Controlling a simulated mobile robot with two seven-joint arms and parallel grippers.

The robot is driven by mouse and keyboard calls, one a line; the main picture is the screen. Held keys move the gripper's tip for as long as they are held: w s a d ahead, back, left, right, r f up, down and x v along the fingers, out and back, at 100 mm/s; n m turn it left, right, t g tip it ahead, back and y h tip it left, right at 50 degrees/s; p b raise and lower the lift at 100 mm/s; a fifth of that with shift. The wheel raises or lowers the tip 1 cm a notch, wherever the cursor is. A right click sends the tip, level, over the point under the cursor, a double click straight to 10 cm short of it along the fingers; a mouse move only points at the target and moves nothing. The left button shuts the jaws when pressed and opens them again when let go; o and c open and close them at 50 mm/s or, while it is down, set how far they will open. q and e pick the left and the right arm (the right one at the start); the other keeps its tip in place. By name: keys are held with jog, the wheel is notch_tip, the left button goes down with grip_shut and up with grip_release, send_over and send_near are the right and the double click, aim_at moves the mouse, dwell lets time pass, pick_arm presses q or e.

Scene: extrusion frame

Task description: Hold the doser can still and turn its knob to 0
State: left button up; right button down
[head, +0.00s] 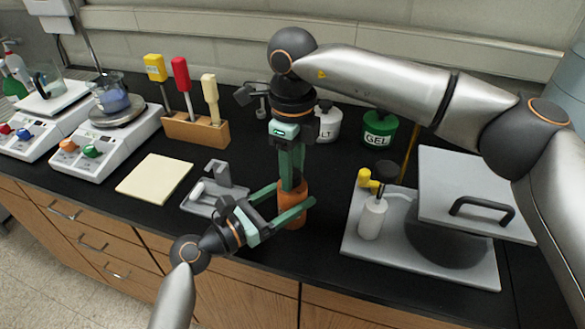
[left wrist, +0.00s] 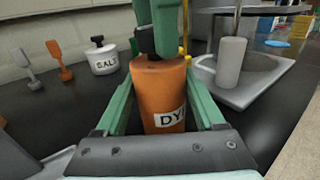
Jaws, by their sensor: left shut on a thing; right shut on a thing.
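The doser can (head: 293,212) is orange and stands upright on the black worktop near its front edge. In the left wrist view the can (left wrist: 160,95) shows a white label reading "DY", cut off by its curve. My left gripper (head: 294,201) is shut around the can's body from the front left, one green finger on each side. My right gripper (head: 291,178) comes straight down from above and is shut at the can's top; it also shows in the left wrist view (left wrist: 158,45). The knob is mostly hidden between its fingers, and its setting cannot be read.
A grey tray with a small stand (head: 212,198) is left of the can. SALT and GEL (head: 380,130) jars and a wooden tool block (head: 195,132) stand behind. A cream board (head: 154,178) lies further left.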

jog(key=n, duration=0.4)
jog(key=shift+n, duration=0.3)
dwell(0.3)
jog(key=shift+c, duration=2.2)
grip_release()
notch_tip(320, 180, up, 12)
pick_arm(q)
jog(key=o, duration=1.5)
